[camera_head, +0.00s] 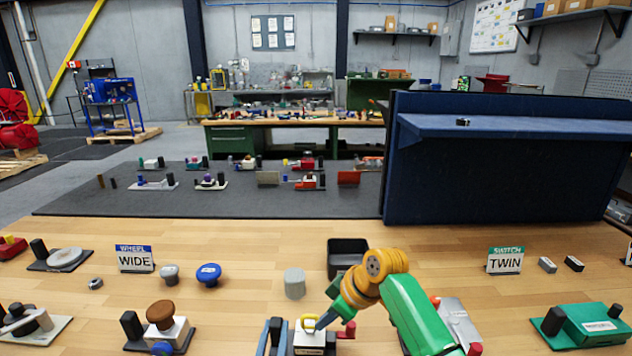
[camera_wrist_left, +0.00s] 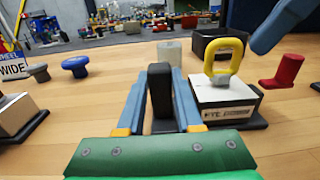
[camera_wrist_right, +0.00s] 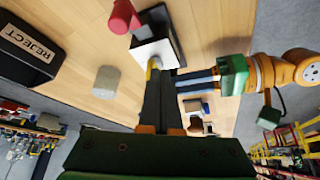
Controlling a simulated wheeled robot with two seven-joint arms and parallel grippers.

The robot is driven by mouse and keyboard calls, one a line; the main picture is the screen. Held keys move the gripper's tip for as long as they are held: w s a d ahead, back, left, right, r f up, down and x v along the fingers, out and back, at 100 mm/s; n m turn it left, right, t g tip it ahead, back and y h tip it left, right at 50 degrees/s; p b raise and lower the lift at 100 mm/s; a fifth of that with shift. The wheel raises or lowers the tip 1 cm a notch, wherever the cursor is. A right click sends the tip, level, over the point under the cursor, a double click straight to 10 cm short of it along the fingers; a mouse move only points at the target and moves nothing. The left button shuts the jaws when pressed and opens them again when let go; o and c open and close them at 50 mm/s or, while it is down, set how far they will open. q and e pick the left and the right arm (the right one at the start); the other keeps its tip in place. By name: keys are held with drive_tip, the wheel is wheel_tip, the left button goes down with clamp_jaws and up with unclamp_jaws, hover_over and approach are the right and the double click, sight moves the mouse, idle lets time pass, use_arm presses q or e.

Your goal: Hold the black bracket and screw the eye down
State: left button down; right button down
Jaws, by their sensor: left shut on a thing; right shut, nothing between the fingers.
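The black bracket (camera_wrist_left: 160,97) is an upright post, and my left gripper (camera_head: 272,337) is shut around it; its two blue fingers (camera_wrist_left: 161,107) press on both sides. The yellow eye (camera_head: 309,322) stands upright on the block, on a grey stem (camera_wrist_left: 222,78). My right gripper (camera_head: 325,319) is shut and empty, its tips right beside the eye; in the right wrist view its fingers (camera_wrist_right: 160,80) partly hide the eye (camera_wrist_right: 152,67). I cannot tell whether they touch.
A red knob (camera_head: 346,331) stands right of the block. A black REJECT bin (camera_head: 347,255) and a grey cylinder (camera_head: 294,284) stand behind. Blue (camera_head: 208,274) and grey (camera_head: 169,274) knobs lie farther left. Other devices stand near both table sides.

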drive_tip(key=shift+s+a, duration=0.2)
drive_tip(key=shift+a, duration=0.05)
idle(0.5)
wheel_tip(320, 180, up, 6)
drive_tip(key=shift+s+d, duration=0.25)
drive_tip(key=shift+s, duration=0.05)
idle(0.3)
drive_tip(key=w+f, duration=0.1)
drive_tip(key=f, duration=0.1)
drive_tip(key=d+f, duration=0.1)
drive_tip(key=f, duration=0.1)
drive_tip(key=w+f, duration=0.1)
drive_tip(key=f, duration=0.1)
drive_tip(key=shift+w+d, duration=0.3)
drive_tip(key=shift+w, duration=0.05)
